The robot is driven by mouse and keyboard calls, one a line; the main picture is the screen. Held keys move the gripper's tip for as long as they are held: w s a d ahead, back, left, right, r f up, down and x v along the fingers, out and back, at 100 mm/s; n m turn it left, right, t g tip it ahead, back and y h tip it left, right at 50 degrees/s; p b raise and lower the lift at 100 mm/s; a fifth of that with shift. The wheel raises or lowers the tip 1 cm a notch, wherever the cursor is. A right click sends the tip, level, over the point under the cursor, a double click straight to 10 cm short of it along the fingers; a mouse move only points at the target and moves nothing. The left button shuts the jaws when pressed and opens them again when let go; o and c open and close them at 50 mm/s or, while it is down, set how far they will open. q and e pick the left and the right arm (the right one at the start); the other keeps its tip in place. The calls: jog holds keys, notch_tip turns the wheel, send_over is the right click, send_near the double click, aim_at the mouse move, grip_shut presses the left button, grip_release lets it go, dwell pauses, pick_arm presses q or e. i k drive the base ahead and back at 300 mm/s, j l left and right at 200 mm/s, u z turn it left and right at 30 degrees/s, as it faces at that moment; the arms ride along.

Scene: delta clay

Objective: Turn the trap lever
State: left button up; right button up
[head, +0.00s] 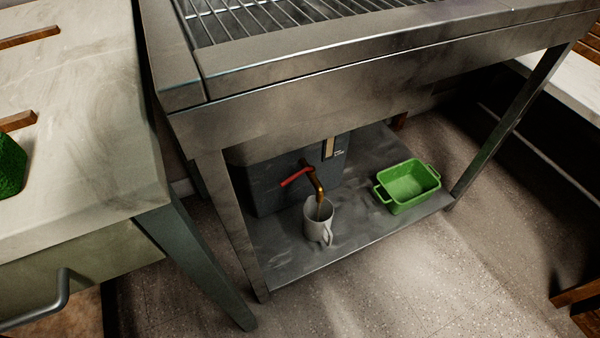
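The trap is a dark grey box (265,185) on the low shelf under the metal sink stand. Its lever has a red handle (296,177) that points to the left and slightly down. The lever sits on a brass spout (318,184) at the box's front. The spout bends down over a white mug (319,222), which stands upright on the shelf. A brownish streak shows between the spout and the mug; I cannot tell if it is liquid or the spout's end. Neither of my grippers is in view.
A green basin (408,186) with handles stands on the shelf (350,246) to the right of the mug. The stand's front legs (233,225) flank the shelf opening. A marble-topped counter (90,120) is close on the left. The floor (400,290) in front is clear.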

aim_at(310, 170)
jog(key=l+u, duration=0.15)
jog(key=l, duration=0.65)
jog(key=k+l+u, duration=0.15)
jog(key=l, duration=0.65)
